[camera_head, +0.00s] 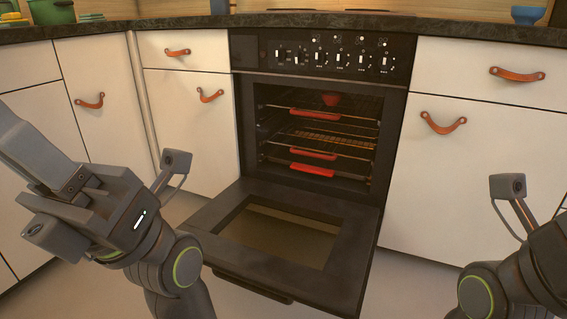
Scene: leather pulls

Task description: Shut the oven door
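The black oven (370,122) stands built in at the centre. Its door (345,250) is open, hinged at the bottom and lowered forward, with a glass pane in its middle. The door handle (245,287) is a dark bar along the front edge, low in view. My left gripper (108,196) is open and empty, left of the door, with its fingers wide apart. My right gripper (508,187) is at the right edge, apart from the door. One finger shows, standing free with nothing against its inner side; the other finger is out of view.
Inside the oven are wire racks (325,138) with red-orange pieces at their fronts. White cabinets (470,190) with leather pulls (443,122) flank the oven. A dark countertop (420,27) runs above, with a green pot (52,12) and a blue bowl (527,15). Floor shows around the door.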

